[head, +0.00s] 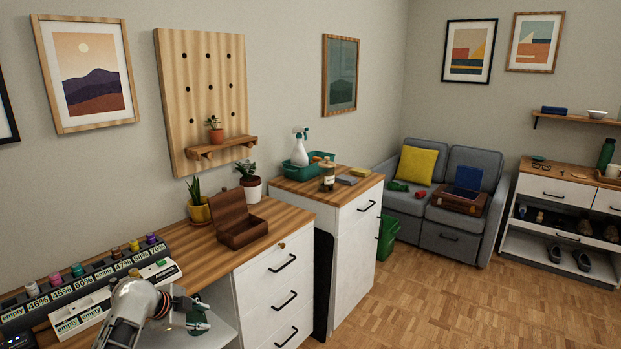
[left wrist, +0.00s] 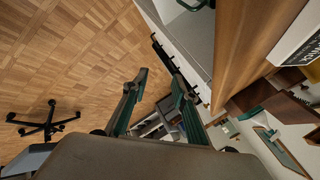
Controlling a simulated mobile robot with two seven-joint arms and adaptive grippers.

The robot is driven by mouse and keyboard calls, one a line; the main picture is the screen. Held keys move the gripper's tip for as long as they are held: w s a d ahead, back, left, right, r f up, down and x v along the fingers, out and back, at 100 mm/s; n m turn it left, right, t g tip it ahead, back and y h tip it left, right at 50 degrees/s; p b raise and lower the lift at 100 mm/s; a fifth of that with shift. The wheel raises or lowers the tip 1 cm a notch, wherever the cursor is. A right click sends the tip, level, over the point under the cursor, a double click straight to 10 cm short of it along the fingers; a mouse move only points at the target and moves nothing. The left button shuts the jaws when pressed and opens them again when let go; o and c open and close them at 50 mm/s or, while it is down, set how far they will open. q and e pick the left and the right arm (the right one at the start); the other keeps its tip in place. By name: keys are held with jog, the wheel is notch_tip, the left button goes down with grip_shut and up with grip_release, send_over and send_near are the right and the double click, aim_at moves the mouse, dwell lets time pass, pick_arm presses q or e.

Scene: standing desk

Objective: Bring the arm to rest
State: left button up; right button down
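My left arm comes in at the bottom left of the head view, in front of the desk (head: 258,262). Its gripper (head: 197,316) shows as dark and teal parts by the desk's front edge, and I see nothing held there. In the left wrist view the two teal fingers of the left gripper (left wrist: 160,76) stand apart with nothing between them. The wooden desk edge (left wrist: 236,55) is to the right of the fingers in that view. My right gripper is in neither view.
A rack with percent labels (head: 85,290) and several coloured caps lies on the desk, close to my arm. An open brown box (head: 242,232), a yellow pot (head: 199,211) and a white pot (head: 251,189) stand farther back. The parquet floor (head: 430,305) is clear on the right. A wheeled chair base (left wrist: 45,124) stands on it.

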pick_arm(q)
jog(key=s+d+f+n+t+y, duration=0.15)
jog(key=s+f+n, duration=0.25)
jog(key=s+f, duration=0.5)
jog(key=s+d+f+n, duration=0.25)
jog(key=s+f, duration=0.45)
jog(key=s, duration=0.4)
jog(key=s+d+r+n+t, duration=0.1)
jog(key=s+d+n, duration=0.1)
jog(key=s, duration=0.8)
jog(key=s+d+r+n+t, duration=0.1)
jog(key=s+d+n, duration=0.2)
jog(key=s, duration=0.6)
jog(key=shift+s+d+n+h+p, duration=0.35)
jog(key=shift+s+d+h+p, duration=0.1)
jog(key=shift+d, duration=0.2)
